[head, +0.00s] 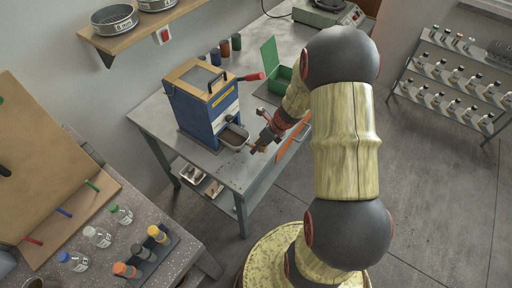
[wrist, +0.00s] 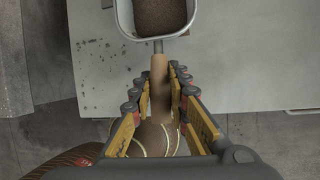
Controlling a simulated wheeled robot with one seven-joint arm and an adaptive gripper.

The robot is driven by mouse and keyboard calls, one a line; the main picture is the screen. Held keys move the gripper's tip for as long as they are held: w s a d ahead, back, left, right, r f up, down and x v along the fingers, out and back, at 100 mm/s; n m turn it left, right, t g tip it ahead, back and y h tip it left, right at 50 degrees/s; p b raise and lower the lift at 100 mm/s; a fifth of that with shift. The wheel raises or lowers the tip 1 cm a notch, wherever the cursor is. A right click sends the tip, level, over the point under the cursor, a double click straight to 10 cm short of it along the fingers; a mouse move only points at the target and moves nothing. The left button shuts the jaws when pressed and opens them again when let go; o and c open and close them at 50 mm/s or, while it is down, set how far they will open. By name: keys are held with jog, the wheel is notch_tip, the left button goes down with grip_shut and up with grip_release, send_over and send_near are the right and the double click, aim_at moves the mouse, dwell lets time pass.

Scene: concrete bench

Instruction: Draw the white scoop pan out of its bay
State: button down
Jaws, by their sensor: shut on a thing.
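The white scoop pan (head: 235,137) holds brown grains and sits low at the front of the blue machine (head: 205,106), its near part showing outside the bay. How much of it is still inside the bay I cannot tell. In the wrist view the pan (wrist: 125,18) is at the top, cut off by the frame edge, with a metal stem and a wooden handle (wrist: 159,72) pointing toward me. My gripper (head: 259,144) is shut on the handle; its fingers (wrist: 160,82) lie on both sides of it in the wrist view.
A green open box (head: 280,77) and several jars (head: 225,49) stand behind. Dark specks mark the bench top.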

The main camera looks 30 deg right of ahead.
jog(key=c, duration=1.6)
grip_release()
jog(key=shift+c, duration=0.2)
jog(key=v, duration=1.2)
